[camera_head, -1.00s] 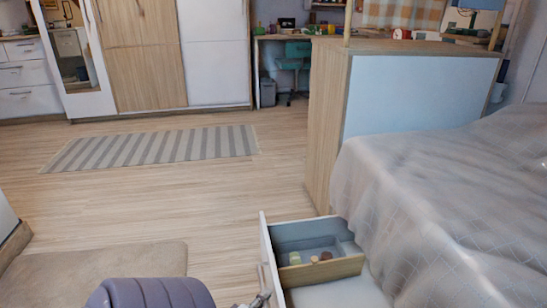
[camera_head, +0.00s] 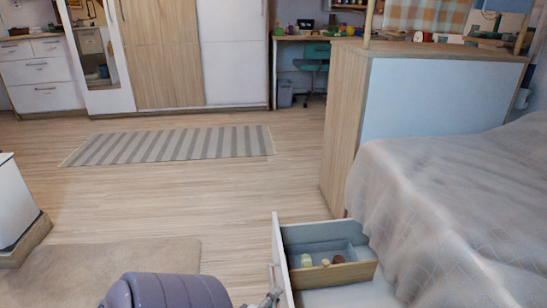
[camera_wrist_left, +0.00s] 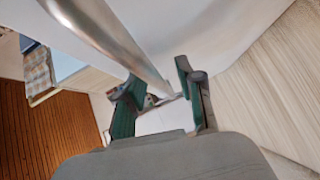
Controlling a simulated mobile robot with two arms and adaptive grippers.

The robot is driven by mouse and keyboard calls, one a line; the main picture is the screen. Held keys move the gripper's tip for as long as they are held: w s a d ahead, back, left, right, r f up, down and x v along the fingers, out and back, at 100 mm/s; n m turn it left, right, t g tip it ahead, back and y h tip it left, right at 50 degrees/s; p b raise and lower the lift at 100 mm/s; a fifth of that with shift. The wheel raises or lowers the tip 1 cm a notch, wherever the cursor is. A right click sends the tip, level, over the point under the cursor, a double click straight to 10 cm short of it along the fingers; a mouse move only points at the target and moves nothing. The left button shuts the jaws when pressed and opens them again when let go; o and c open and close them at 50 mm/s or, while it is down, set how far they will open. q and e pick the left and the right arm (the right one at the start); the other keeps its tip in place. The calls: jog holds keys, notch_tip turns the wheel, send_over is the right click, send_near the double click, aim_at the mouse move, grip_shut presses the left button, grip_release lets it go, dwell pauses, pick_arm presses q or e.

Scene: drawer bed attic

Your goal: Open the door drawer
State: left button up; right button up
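The drawer (camera_head: 360,273) under the bed stands pulled out, with its white front panel (camera_head: 282,258) facing left. Its inside shows a grey tray with small items. My left gripper (camera_head: 270,299) is at the outer side of the front panel, by the handle, at the bottom of the head view. In the left wrist view, a metal bar handle (camera_wrist_left: 112,38) runs in from the upper left and ends between the two dark green fingers (camera_wrist_left: 165,92). The fingers stand apart, and contact with the bar is not clear. My right gripper is not in view.
The bed (camera_head: 450,200) is at the right, beside a wooden cabinet (camera_head: 345,135). A beige rug (camera_head: 100,270) lies at the left front and a striped rug (camera_head: 170,145) farther back. The wood floor (camera_head: 220,195) left of the drawer is clear.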

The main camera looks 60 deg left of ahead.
pick_arm(q)
jog(key=v, duration=1.2)
jog(key=shift+s+f, duration=0.1)
jog(key=shift+f, duration=0.05)
